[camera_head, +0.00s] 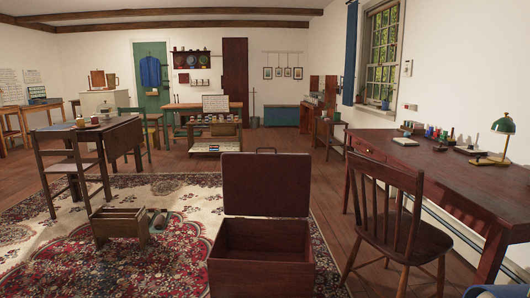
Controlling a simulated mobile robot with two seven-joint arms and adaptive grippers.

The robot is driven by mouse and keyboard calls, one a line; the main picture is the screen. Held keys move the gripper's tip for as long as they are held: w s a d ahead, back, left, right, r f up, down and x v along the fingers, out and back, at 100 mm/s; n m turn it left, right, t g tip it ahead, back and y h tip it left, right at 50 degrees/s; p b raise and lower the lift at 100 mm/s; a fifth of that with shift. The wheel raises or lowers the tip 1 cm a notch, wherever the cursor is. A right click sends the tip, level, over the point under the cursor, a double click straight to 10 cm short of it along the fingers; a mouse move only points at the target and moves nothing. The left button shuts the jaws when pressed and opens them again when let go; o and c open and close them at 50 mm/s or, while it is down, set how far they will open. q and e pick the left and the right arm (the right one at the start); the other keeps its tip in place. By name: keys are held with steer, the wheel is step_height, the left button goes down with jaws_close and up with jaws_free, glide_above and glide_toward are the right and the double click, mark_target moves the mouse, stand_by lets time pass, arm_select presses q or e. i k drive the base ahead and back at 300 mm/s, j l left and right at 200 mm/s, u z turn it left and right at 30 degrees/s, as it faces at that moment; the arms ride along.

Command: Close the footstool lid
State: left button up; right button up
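The footstool (262,276) is a dark reddish-brown wooden box at the front centre of the picture. Its lid (265,184) stands open and roughly upright at the back edge, with its inner face towards me. A thin dark handle shows at the lid's top edge. The inside of the box looks empty in the part I can see; the front wall hides some of the floor of it. Neither of my grippers is in view.
A patterned rug (160,240) lies left of and around the footstool. A wooden chair (397,226) and a desk (440,172) with a green lamp stand at the right. A small wooden crate (119,222) sits on the rug. Bare floor shows between footstool and chair.

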mark_target(256, 184)
steer(key=i+z, duration=0.2)
steer(key=i, duration=1.05)
